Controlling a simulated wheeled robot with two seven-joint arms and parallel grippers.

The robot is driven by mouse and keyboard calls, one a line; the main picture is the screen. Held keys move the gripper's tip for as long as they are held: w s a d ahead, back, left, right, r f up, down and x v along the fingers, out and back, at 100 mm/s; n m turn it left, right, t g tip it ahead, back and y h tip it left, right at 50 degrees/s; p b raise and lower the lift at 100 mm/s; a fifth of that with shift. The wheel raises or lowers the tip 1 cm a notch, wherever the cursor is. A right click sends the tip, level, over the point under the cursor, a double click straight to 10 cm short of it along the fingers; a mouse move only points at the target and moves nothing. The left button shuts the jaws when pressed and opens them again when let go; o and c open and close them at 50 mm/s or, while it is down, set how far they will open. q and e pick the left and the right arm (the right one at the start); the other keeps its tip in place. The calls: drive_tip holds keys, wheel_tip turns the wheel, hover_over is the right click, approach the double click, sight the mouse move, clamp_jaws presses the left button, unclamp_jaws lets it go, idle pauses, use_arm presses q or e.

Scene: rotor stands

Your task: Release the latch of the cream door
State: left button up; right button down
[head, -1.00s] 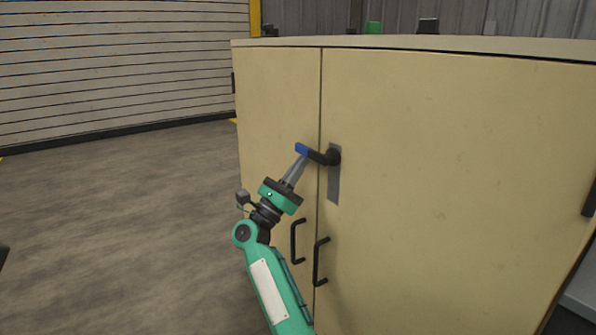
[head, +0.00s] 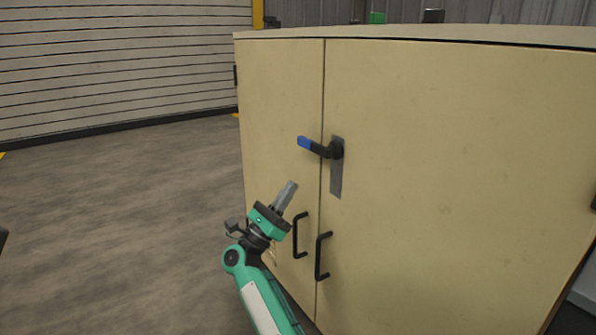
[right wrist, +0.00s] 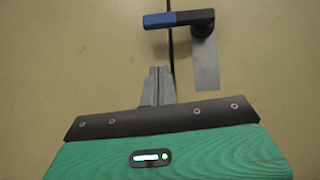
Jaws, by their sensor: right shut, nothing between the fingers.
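The cream door (head: 450,180) is the right-hand leaf of a cream cabinet and stands closed against the left leaf (head: 280,120). Its latch (head: 322,149) is a black lever with a blue tip, on a grey plate (head: 336,180). The lever points left across the seam, nearly level. The latch also shows at the top of the right wrist view (right wrist: 180,19). My right gripper (head: 290,186) is shut and empty, below the latch and apart from it. In the right wrist view its fingers (right wrist: 160,75) point up toward the lever. My left gripper is not in view.
Two black pull handles, left (head: 298,236) and right (head: 320,256), flank the seam close to my right gripper. The grey floor (head: 110,210) left of the cabinet is clear. Small objects (head: 377,18) show behind the cabinet top.

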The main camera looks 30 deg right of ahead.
drive_tip(key=shift+p+v, duration=0.55)
drive_tip(key=shift+v, duration=2.05)
drive_tip(key=shift+w+d, duration=0.15)
drive_tip(key=shift+w, duration=0.05)
